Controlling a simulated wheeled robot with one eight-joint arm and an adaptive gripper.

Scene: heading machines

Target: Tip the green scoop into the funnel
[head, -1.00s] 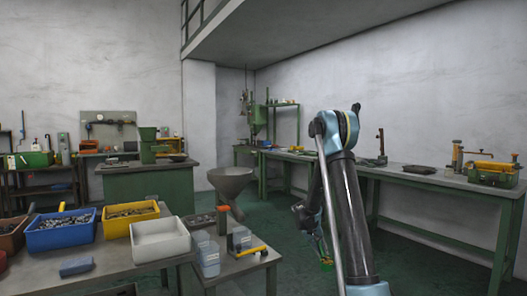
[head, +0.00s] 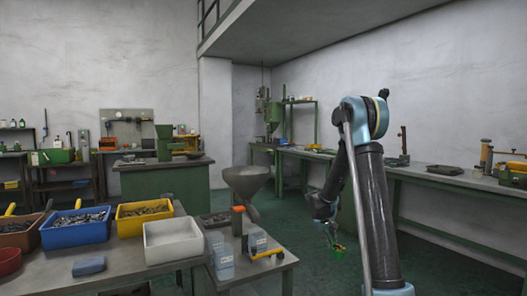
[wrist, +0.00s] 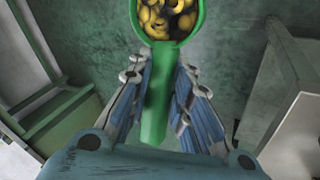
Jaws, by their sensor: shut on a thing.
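The green scoop (wrist: 156,112) is in my gripper (wrist: 157,90) in the wrist view, its handle between the two blue-padded fingers. Its bowl, at the top of that view, holds yellow, brass-like pieces (wrist: 163,17). In the head view my gripper (head: 332,232) hangs low over the floor, and only a small bit of the green scoop (head: 338,249) shows under it.
A long bench (head: 440,183) runs along the right wall. Green floor lies open between them.

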